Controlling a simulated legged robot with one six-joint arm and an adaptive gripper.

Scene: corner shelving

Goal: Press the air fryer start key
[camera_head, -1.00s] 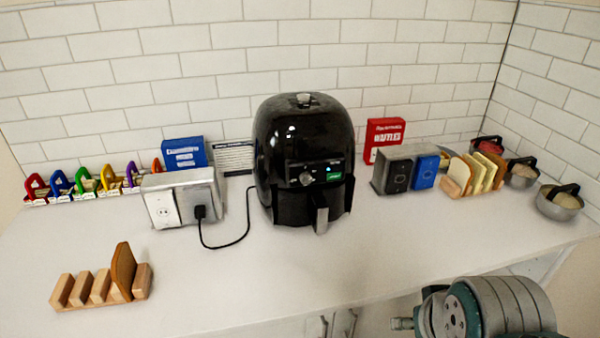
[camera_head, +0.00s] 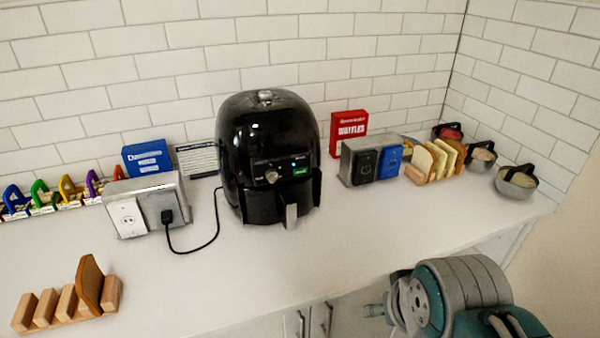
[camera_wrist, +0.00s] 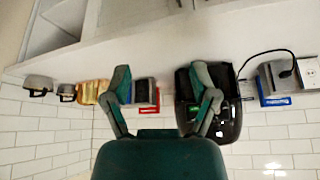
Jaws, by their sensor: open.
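The black air fryer (camera_head: 268,150) stands upright on the white counter, against the tiled wall. Its front panel has a knob, a small blue light and a green key (camera_head: 301,171), which I take to be the start key. In the wrist view, which is upside down, the air fryer (camera_wrist: 226,122) is partly hidden behind a finger of my gripper (camera_wrist: 164,85). The gripper is open and empty, with its two green fingers spread apart. It appears well short of the air fryer. In the head view my arm shows at lower right, and the gripper is not clearly seen there.
A double outlet box (camera_head: 146,205) with a plugged-in black cord stands left of the fryer. A switch box (camera_head: 362,162), a bread rack (camera_head: 433,161) and lidded bowls (camera_head: 516,182) stand right. A wooden rack (camera_head: 68,304) is front left. The counter front (camera_head: 250,270) is clear.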

